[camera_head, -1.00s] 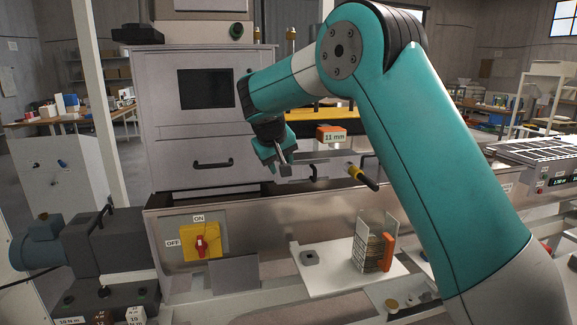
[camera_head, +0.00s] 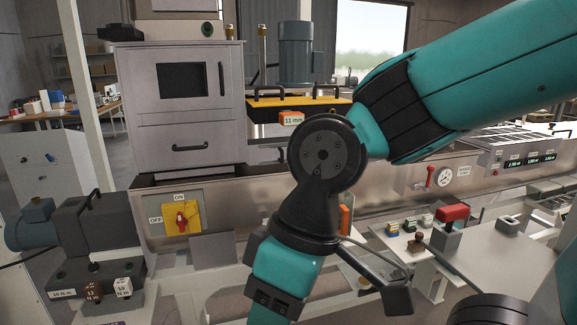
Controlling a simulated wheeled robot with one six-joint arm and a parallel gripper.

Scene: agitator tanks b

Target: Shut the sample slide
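I cannot make out the sample slide for sure. My arm stands in front of the middle of the steel trough (camera_head: 225,205), where a slide-like part with a yellow-and-black handle showed earlier. My wrist joints hang in front of the trough, and my last teal link runs down out of the bottom edge. My gripper itself is not in view, so its fingers and anything between them are hidden.
A grey cabinet (camera_head: 185,105) stands behind the trough at left. A yellow on/off switch panel (camera_head: 182,219) is on the trough front. A motor unit (camera_head: 90,226) stands at left. At right are a red valve lever (camera_head: 430,175) and a red-topped block (camera_head: 452,213).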

